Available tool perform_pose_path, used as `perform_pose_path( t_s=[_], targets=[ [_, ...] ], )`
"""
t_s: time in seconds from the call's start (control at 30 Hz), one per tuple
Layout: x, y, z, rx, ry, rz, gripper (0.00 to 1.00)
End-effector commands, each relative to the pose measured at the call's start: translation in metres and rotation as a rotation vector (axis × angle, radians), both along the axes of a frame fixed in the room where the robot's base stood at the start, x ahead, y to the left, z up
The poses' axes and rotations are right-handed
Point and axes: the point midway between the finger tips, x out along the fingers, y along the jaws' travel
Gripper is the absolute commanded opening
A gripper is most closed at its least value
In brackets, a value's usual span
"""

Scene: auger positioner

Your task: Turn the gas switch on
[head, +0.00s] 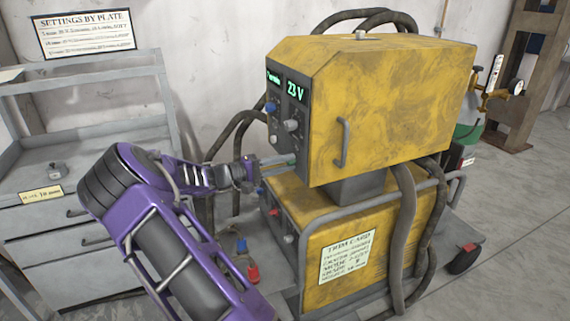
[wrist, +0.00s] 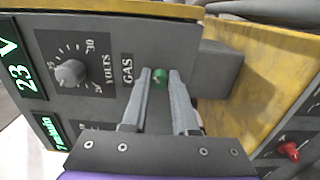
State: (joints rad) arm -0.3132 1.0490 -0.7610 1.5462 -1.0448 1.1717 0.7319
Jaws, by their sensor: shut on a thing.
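The gas switch (wrist: 159,74) is a small green knob beside the GAS label (wrist: 128,72) on the dark front panel of the yellow machine (head: 390,100). My gripper (wrist: 160,77) is shut on the switch, with one finger on each side of it in the wrist view. In the head view my gripper (head: 283,160) reaches the lower part of the panel from the left. The fingers partly cover the switch, and its exact turn position cannot be told.
A volts dial (wrist: 70,73) and a green 23 V display (head: 295,91) are near the switch. The lower yellow unit (head: 340,230) has a red knob (wrist: 289,150). Thick cables (head: 405,220) hang at the right. A grey cabinet (head: 70,240) stands at the left.

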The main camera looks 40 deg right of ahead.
Motion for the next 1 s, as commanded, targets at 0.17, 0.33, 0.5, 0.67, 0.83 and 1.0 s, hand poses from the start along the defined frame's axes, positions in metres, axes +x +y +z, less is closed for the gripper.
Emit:
perform_pose_path(
  t_s=[0.17, 0.33, 0.5, 0.67, 0.83, 1.0],
  targets=[
    [0.0010, 0.0005, 0.0003, -0.004, -0.015, 0.003, 0.00],
    [0.0011, 0.0004, 0.0003, -0.004, -0.016, 0.003, 0.00],
    [0.0011, 0.0004, 0.0004, -0.004, -0.016, 0.003, 0.29],
    [0.0009, 0.0003, 0.0002, -0.004, -0.015, 0.002, 0.56],
    [0.0005, 0.0002, 0.0002, -0.004, -0.015, 0.001, 0.56],
    [0.0013, 0.0028, 0.0003, -0.003, -0.014, 0.002, 0.56]
  ],
)
